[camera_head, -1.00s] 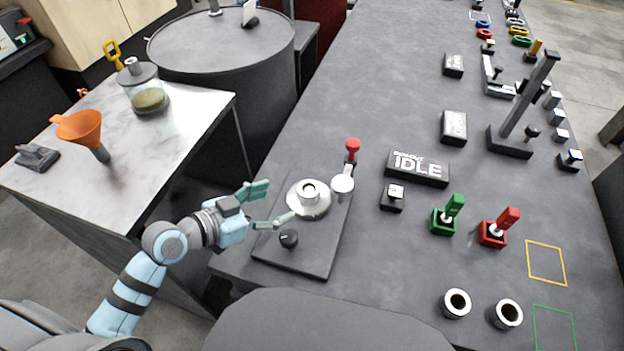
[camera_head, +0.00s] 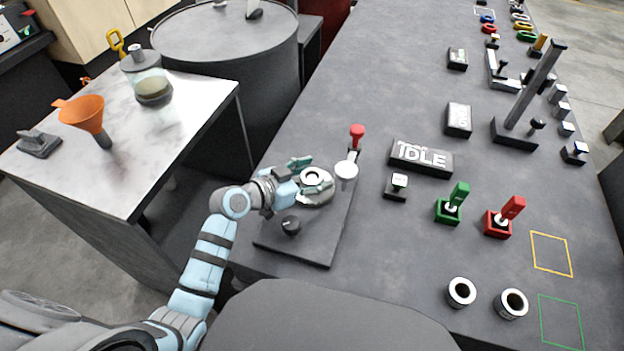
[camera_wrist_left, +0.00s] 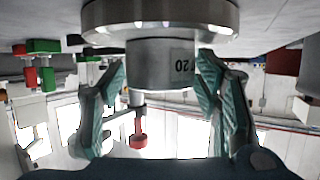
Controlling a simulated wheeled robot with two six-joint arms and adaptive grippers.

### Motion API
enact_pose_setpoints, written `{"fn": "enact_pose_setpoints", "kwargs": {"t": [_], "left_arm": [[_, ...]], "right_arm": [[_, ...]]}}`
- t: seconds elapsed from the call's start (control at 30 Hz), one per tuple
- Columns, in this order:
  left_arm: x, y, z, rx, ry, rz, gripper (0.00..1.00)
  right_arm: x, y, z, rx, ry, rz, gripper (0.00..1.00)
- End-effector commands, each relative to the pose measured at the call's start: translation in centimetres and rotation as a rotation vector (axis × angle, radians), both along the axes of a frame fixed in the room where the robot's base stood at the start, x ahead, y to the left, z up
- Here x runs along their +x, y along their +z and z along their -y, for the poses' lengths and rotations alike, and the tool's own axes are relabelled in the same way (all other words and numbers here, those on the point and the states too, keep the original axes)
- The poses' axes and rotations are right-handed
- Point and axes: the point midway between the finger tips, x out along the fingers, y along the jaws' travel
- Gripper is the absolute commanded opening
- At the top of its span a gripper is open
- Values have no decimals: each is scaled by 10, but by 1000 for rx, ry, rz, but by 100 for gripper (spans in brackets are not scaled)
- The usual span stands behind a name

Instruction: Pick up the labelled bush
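The labelled bush (camera_head: 313,176) is a short grey ring-topped cylinder standing on a round metal disc on the dark fixture plate (camera_head: 300,245). In the left wrist view, which looks upside down, the bush (camera_wrist_left: 160,62) shows the dark marking "20" on its side. My left gripper (camera_head: 304,180) is at the bush, with teal fingers on either side of it. In the wrist view the fingers (camera_wrist_left: 165,85) are spread around the bush with narrow gaps, and no clear grip shows. My right gripper is not in view.
A red-knobbed post (camera_head: 357,135) and a pale round cap (camera_head: 346,170) stand close right of the bush. An "IDLE" sign (camera_head: 421,158), green (camera_head: 453,205) and red (camera_head: 505,218) levers, and two ring-topped cylinders (camera_head: 461,292) lie further right.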

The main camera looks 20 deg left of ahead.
Motion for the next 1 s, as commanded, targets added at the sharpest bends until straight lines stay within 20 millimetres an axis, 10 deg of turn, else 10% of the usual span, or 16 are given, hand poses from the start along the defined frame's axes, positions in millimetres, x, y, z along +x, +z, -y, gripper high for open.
{"fn": "enact_pose_setpoints", "kwargs": {"t": [0.3,0.67,1.0], "left_arm": [[0,0,0,0,0,0,1],[0,11,0,0,-1,3,0],[1,110,0,1,0,9,0]], "right_arm": [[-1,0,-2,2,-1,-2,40],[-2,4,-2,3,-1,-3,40],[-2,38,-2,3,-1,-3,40]]}}
